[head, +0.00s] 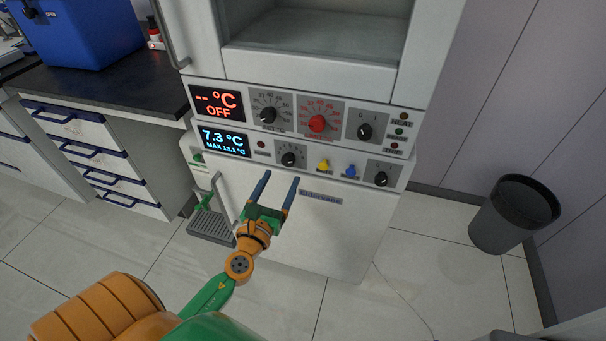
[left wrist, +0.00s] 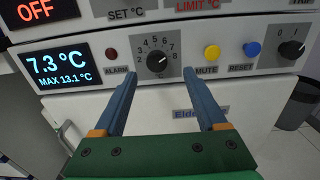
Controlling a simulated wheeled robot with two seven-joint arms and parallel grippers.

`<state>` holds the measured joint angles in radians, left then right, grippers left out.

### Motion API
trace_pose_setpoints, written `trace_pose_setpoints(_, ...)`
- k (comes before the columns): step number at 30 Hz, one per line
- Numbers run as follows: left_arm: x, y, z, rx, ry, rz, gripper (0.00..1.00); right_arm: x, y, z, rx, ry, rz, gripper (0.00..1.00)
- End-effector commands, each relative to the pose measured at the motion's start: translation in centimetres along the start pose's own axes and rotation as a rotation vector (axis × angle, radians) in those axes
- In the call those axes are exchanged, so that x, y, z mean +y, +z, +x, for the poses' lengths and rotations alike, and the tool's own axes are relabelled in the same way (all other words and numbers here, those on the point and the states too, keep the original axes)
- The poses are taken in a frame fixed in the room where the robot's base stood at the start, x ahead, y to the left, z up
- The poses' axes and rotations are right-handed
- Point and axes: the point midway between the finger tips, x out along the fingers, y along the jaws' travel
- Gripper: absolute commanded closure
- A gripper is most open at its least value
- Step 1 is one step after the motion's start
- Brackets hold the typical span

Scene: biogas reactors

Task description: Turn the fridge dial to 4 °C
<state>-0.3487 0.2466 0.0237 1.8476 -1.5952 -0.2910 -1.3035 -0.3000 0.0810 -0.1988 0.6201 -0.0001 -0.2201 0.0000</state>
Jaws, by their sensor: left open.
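The fridge dial (head: 288,159) is a black knob on a grey scale plate on the lower control panel. In the left wrist view the fridge dial (left wrist: 157,61) shows a scale running from about 2 to 8, and its white mark points to the upper right. The fridge display (head: 223,140) reads 7.3 °C and MAX 13.1 °C. My left gripper (head: 279,178) is open and empty, in front of the fridge door and just below the dial, its blue fingers pointing at the panel. In the left wrist view the fingers (left wrist: 160,76) spread to either side below the dial, apart from it. My right gripper is not in view.
Yellow MUTE (head: 323,166) and blue RESET (head: 350,171) buttons and another black knob (head: 381,179) sit right of the dial. The upper panel has a red knob (head: 317,124) and its display reads OFF. A door handle (head: 222,197) stands out at left. A bin (head: 514,215) stands right.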

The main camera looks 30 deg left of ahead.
Motion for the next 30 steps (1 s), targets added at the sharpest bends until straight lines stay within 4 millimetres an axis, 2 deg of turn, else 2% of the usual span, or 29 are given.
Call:
trace_pose_setpoints(3,0.0,0.3,2.6,-0.002,0.001,-0.004,0.26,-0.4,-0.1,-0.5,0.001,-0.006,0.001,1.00)
trace_pose_setpoints(9,0.0,0.0,5.4,0.002,0.000,-0.005,0.26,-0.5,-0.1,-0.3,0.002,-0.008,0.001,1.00)
trace_pose_setpoints(18,0.0,0.0,5.9,0.004,0.000,-0.007,0.26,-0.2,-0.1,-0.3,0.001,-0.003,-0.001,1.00)
trace_pose_setpoints(19,0.0,0.0,5.9,0.004,0.000,-0.007,0.29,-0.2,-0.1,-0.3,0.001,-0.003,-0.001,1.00)
trace_pose_setpoints(20,0.0,0.0,5.9,0.004,0.000,-0.007,0.37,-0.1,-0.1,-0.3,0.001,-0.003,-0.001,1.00)
trace_pose_setpoints(27,0.0,-0.1,5.9,0.004,0.000,-0.007,1.00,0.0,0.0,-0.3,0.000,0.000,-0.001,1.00)
trace_pose_setpoints(30,0.0,-0.1,5.9,0.004,0.000,-0.008,1.00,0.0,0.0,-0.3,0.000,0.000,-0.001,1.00)
